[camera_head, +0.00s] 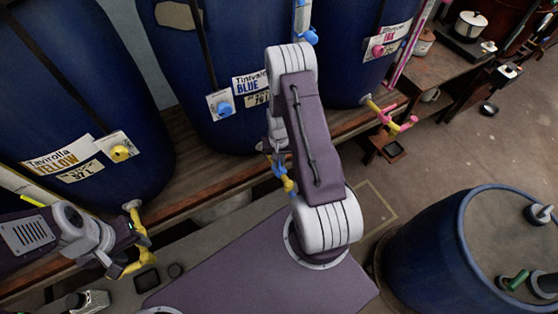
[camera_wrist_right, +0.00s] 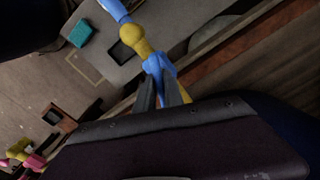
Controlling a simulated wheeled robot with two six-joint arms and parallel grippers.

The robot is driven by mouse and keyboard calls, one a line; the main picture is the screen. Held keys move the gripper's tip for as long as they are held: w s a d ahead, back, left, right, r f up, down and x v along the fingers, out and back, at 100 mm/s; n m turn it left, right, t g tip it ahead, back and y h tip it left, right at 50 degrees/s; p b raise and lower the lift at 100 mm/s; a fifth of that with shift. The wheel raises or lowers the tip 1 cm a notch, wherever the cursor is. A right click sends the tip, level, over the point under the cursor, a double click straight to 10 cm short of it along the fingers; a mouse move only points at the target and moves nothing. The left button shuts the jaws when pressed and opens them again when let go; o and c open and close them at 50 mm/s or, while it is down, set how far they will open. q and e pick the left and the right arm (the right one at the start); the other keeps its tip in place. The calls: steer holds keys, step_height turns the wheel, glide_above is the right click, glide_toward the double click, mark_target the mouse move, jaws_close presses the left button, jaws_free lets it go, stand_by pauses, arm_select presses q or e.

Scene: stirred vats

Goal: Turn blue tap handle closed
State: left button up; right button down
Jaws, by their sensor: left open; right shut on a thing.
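The blue tap, with a yellow body (camera_head: 289,185) and a blue handle (camera_head: 278,170), sits low in front of the vat labelled BLUE (camera_head: 205,70). My right arm hides part of it in the head view. The right wrist view shows the yellow tap body (camera_wrist_right: 134,40) and the blue handle (camera_wrist_right: 158,65) up close. My right gripper (camera_wrist_right: 161,88) is shut on the blue handle there. My left gripper (camera_head: 128,243) is open, close beside the yellow tap (camera_head: 140,228) of the vat labelled YELLOW (camera_head: 110,110). I cannot tell whether it touches that tap.
A pink-handled tap (camera_head: 389,116) sticks out from the third blue vat (camera_head: 345,50) at right. A wooden ledge (camera_head: 195,180) runs under the vats. A lidded blue drum (camera_head: 440,240) stands at the lower right. Open floor (camera_head: 455,150) lies between drum and ledge.

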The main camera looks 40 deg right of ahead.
steer(key=m, duration=0.6)
steer(key=shift+s, duration=0.1)
steer(key=m, duration=0.6)
steer(key=shift+m, duration=0.4)
stand_by(0.3)
steer(key=c, duration=1.4)
jaws_free()
steer(key=shift+c, duration=0.2)
steer(key=shift+a, duration=0.1)
step_height(320, 180, up, 9)
steer(key=shift+r+b, duration=0.1)
steer(key=shift+b, duration=0.35)
